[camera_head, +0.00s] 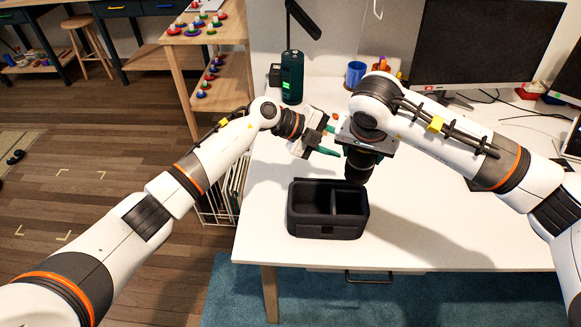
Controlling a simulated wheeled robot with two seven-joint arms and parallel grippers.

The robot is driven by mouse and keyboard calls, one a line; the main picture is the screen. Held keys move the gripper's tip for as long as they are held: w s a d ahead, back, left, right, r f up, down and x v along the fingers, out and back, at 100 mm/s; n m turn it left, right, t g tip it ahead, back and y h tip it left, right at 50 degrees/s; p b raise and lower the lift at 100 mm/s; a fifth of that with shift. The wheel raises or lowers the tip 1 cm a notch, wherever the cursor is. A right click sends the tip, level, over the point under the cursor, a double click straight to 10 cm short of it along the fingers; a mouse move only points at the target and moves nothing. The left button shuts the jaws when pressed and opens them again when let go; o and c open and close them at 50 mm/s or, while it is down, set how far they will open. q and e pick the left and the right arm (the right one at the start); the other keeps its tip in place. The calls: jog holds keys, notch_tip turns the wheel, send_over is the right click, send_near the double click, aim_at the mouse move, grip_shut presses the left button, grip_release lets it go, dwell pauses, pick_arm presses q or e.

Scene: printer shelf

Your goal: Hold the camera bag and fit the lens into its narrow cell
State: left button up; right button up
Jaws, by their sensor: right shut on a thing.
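The black camera bag (328,231) stands upright and open on the white table. A divider splits its inside into a left cell and a right cell, and the right one looks a little narrower. My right gripper (361,152) points down and is shut on the dark, round lens (357,172). The lens hangs above the back right part of the bag, over the right cell's side; the exact height gap is hard to tell. My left gripper (328,141) is open and empty, its teal fingers apart, behind and above the bag, close to the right gripper. It is not touching the bag.
A dark green cylinder (291,77) with a green light, a blue mug (356,74) and a monitor (488,45) stand at the back of the table (440,235). The tabletop left and right of the bag is clear. The table's front edge is close to the bag.

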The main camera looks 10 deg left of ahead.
pick_arm(q)
jog(key=s+a+f+m+g+y, duration=0.2)
jog(key=s+m+y, duration=0.2)
jog(key=s+y, duration=0.1)
jog(key=m+y, duration=0.2)
jog(key=y, duration=0.5)
send_over(290, 195)
jog(key=shift+f, duration=0.3)
notch_tip(290, 195, down, 12)
jog(key=shift+r, duration=0.1)
grip_shut()
